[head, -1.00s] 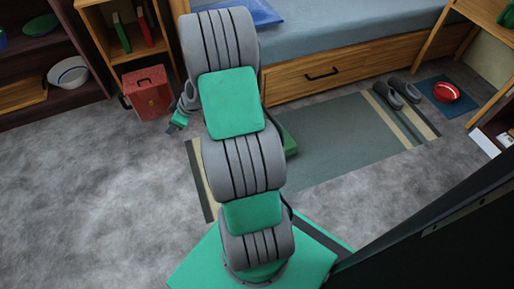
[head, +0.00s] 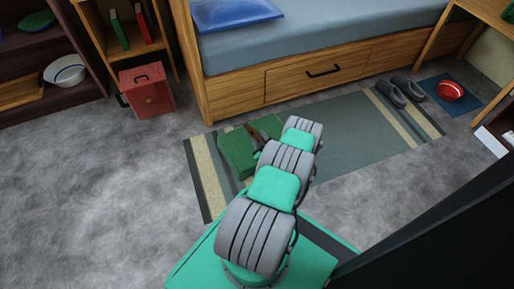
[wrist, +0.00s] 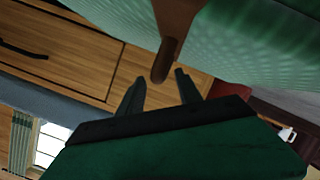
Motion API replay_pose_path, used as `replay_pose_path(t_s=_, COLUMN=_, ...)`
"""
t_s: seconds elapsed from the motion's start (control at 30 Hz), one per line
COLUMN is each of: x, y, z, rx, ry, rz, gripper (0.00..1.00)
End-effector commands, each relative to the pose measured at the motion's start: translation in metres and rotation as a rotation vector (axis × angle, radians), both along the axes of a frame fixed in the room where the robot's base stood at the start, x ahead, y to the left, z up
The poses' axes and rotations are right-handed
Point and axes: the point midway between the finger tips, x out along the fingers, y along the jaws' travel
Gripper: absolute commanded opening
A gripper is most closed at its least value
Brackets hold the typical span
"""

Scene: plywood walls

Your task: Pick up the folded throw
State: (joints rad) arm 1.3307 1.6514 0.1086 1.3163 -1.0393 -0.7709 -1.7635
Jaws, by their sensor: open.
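The folded throw (head: 238,153) is a green block lying on the left part of the rug, with a brown strap or handle (head: 257,133) on top. In the wrist view its green textured surface (wrist: 260,45) fills the top, and the brown piece (wrist: 176,30) sticks out from it towards my gripper. My gripper (wrist: 159,80) is open, its two fingers apart, with the end of the brown piece between or just beyond the fingertips. I cannot tell whether they touch. In the head view my arm hides most of the gripper and the throw's right side.
The bed with a wooden drawer (head: 323,72) stands just behind the rug (head: 345,135). A red box (head: 147,91) stands by the shelf at left. Grey slippers (head: 398,92) and a red bowl (head: 449,91) on a blue mat are at right. The floor at left is clear.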

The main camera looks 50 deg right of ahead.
Motion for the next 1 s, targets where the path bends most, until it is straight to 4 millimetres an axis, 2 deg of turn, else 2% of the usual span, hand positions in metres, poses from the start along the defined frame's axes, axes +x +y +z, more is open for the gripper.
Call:
replay_pose_path(t_s=0.03, x=0.009, y=-0.006, z=-0.01, rx=-0.005, ry=0.0, rz=0.005, gripper=0.42)
replay_pose_path(t_s=0.13, x=0.02, y=-0.014, z=-0.012, rx=-0.003, ry=0.0, rz=0.003, gripper=0.42)
replay_pose_path(t_s=0.4, x=0.024, y=-0.017, z=-0.01, rx=0.001, ry=0.0, rz=0.0, gripper=0.41)
replay_pose_path(t_s=0.9, x=0.024, y=-0.017, z=-0.01, rx=0.001, ry=0.001, rz=0.002, gripper=0.0)
replay_pose_path(t_s=1.0, x=0.024, y=-0.016, z=-0.01, rx=0.001, ry=0.001, rz=0.002, gripper=0.0)
